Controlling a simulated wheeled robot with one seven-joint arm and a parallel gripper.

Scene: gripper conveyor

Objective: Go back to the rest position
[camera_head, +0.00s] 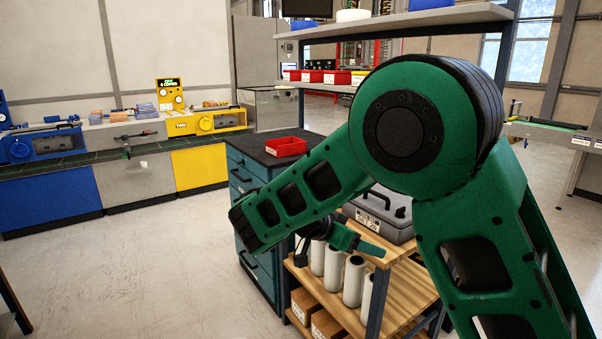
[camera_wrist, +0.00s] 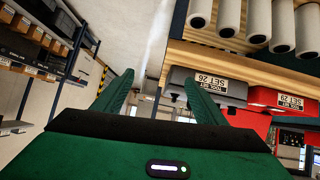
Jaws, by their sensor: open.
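My gripper (camera_head: 372,249) is at the end of my green arm, low in front of the wooden shelf unit in the head view. Part of it is hidden behind my arm links. In the wrist view my gripper (camera_wrist: 160,82) shows two green fingers spread apart with nothing between them. A grey tool case (camera_head: 382,214) sits on the unit's upper board, partly hidden by my arm. The wrist view is turned over; it shows this grey case (camera_wrist: 218,86) labelled 26 and a red case (camera_wrist: 275,107) labelled 29.
The wooden shelf unit (camera_head: 405,290) is close to my gripper, with white rolls (camera_head: 354,280) and cardboard boxes (camera_head: 327,325) on lower levels. A teal drawer cabinet (camera_head: 250,222) with a red tray (camera_head: 286,146) stands behind. The floor (camera_head: 130,270) at left is clear.

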